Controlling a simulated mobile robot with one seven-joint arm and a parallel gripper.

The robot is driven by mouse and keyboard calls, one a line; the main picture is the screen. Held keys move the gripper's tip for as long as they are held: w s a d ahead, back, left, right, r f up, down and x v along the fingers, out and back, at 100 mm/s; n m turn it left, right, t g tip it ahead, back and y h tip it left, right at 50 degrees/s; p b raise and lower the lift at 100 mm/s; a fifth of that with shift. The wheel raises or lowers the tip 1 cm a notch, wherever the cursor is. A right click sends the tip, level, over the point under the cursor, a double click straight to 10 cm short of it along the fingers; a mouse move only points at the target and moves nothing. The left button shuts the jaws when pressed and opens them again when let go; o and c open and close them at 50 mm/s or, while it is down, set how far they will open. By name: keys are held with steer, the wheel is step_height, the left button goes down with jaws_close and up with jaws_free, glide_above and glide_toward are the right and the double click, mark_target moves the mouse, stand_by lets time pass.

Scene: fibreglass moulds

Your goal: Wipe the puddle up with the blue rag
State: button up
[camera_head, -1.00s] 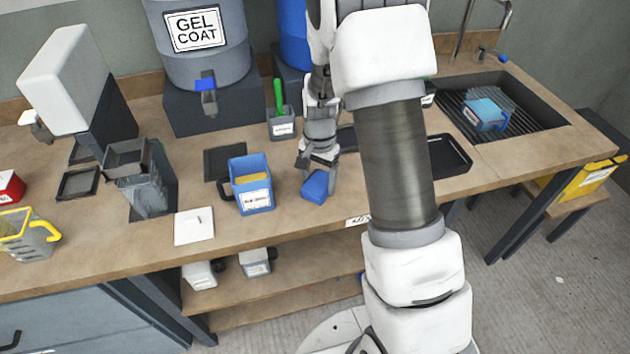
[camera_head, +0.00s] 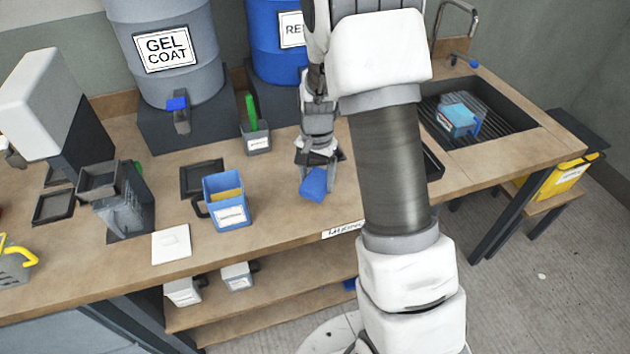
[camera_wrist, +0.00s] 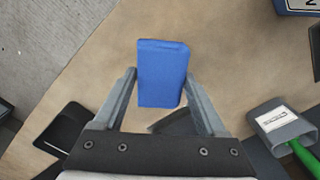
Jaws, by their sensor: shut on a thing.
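The blue rag (camera_head: 313,184) is a small, thick blue block in the head view, low over the worktop right of the blue jug. It also shows in the wrist view (camera_wrist: 162,75), between my two fingers. My gripper (camera_head: 320,170) is shut on the rag, pointing down; its fingers also show in the wrist view (camera_wrist: 160,88). I cannot make out the puddle with certainty. A dark grey patch (camera_wrist: 174,122) lies behind the rag in the wrist view, partly hidden by the rag and a finger; I cannot tell what it is.
The blue jug (camera_head: 228,213) and a white pad (camera_head: 171,243) stand left of the rag on the worktop (camera_head: 270,205). A grey holder with a green handle (camera_head: 256,141) stands behind. A black tray (camera_head: 433,165) and the sink (camera_head: 500,122) are to the right, partly behind my arm.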

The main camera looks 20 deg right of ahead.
steer(key=shift+r+p, duration=1.3)
steer(key=shift+r, duration=0.95)
